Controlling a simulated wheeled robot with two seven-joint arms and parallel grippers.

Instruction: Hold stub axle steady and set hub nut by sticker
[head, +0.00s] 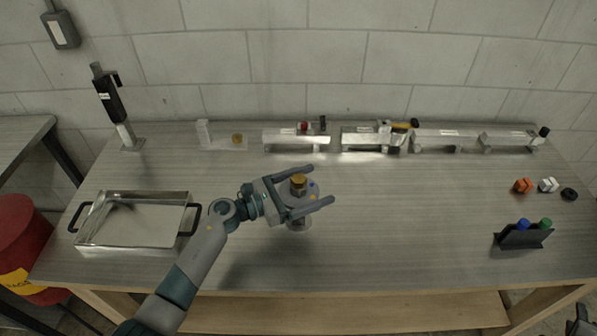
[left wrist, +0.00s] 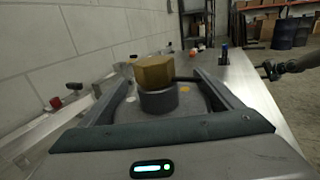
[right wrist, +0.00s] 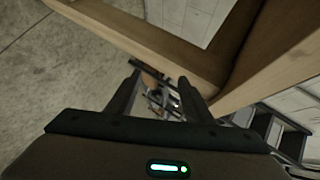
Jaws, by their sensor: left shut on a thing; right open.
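The stub axle (head: 300,222) stands on the workbench near its middle, with a brass hex hub nut (head: 298,180) on top. In the left wrist view the nut (left wrist: 154,71) sits on a dark grey round collar (left wrist: 158,101). My left gripper (head: 320,184) reaches from the left, its fingers either side of the axle and shut on it. My right gripper (right wrist: 160,92) is open and empty, low beside the bench's wooden frame.
A metal tray (head: 134,194) with black handles is at left. Aluminium blocks (head: 296,139) line the back, near a brass piece (head: 237,138). A holder (head: 523,239) with blue and green-topped items stands at right, near small orange and white blocks. The bench between is clear.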

